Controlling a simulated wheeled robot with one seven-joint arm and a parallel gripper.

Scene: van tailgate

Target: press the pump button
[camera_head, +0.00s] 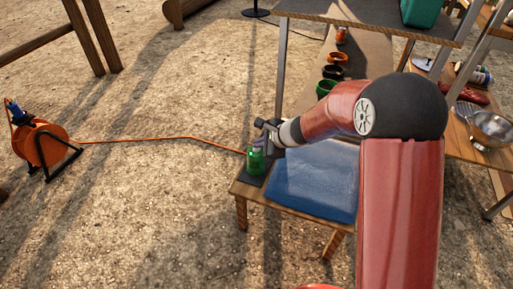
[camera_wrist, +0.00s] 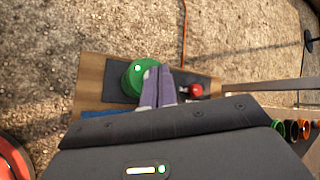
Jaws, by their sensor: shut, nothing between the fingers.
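A green round-topped object (camera_wrist: 140,76) with a small pale spot on top stands on a dark mat (camera_wrist: 117,87) in the wrist view. It also shows in the head view (camera_head: 256,163) at the near left corner of the low wooden bench (camera_head: 240,189). A small red round part (camera_wrist: 196,90) sits on the mat to its right in the wrist view. I cannot tell for certain which part is the pump button. My gripper (camera_wrist: 158,70) is shut and empty, its fingertips over the right edge of the green top. Whether they touch it I cannot tell.
A blue folded cloth or pad (camera_head: 312,182) covers the bench beside the mat. Several cups (camera_head: 326,87) stand further back under a raised shelf (camera_head: 365,20). An orange cable (camera_head: 170,138) runs from an orange reel (camera_head: 42,143) to the bench. The ground at left is mostly open.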

